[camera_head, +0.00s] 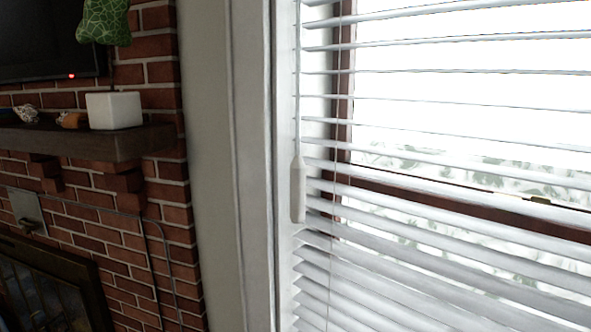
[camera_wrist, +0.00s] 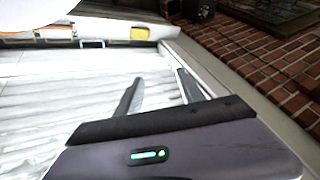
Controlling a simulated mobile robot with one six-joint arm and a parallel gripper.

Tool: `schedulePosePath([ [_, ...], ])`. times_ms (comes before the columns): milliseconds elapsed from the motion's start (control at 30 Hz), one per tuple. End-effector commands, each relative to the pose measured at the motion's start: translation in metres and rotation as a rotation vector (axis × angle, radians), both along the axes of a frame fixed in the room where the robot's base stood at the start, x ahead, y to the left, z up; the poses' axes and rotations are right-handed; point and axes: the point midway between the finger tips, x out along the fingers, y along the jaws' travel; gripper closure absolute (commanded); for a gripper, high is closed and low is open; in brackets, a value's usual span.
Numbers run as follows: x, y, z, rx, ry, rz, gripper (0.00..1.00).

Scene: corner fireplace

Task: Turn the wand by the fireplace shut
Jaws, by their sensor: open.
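The wand (camera_head: 297,190) hangs upright at the left edge of the white window blinds (camera_head: 450,170) in the head view. It is a thin white rod with a thicker white handle at its lower end. The slats are tilted apart, and bright daylight and foliage show between them. In the wrist view my gripper (camera_wrist: 158,85) is open, its two fingers apart with pale blinds (camera_wrist: 60,100) behind them. I cannot make out the wand between the fingers. My gripper is not visible in the head view.
A red brick fireplace wall (camera_head: 110,240) stands left of the window, with a dark mantel (camera_head: 90,142) holding a white planter (camera_head: 114,110). A pale window frame (camera_head: 250,170) lies between. Brick (camera_wrist: 270,65) also shows at the right of the wrist view.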

Motion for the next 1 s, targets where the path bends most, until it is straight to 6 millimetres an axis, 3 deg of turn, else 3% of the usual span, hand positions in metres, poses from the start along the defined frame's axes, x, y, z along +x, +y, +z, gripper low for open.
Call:
schedulePosePath([
  [33, 0.001, 0.000, 0.030, 0.000, -0.004, 0.002, 0.55],
  [167, 0.004, 0.000, 0.083, -0.001, -0.017, 0.003, 0.55],
  [400, 0.012, 0.001, 0.217, -0.005, -0.053, 0.006, 0.55],
  [500, 0.014, 0.002, 0.259, -0.006, -0.066, 0.008, 0.55],
  [700, 0.019, 0.002, 0.332, -0.009, -0.087, 0.010, 0.55],
  [767, 0.025, 0.003, 0.347, -0.003, -0.073, 0.005, 0.55],
  [1000, 0.108, 0.015, 0.394, 0.043, 0.224, -0.180, 0.55],
])
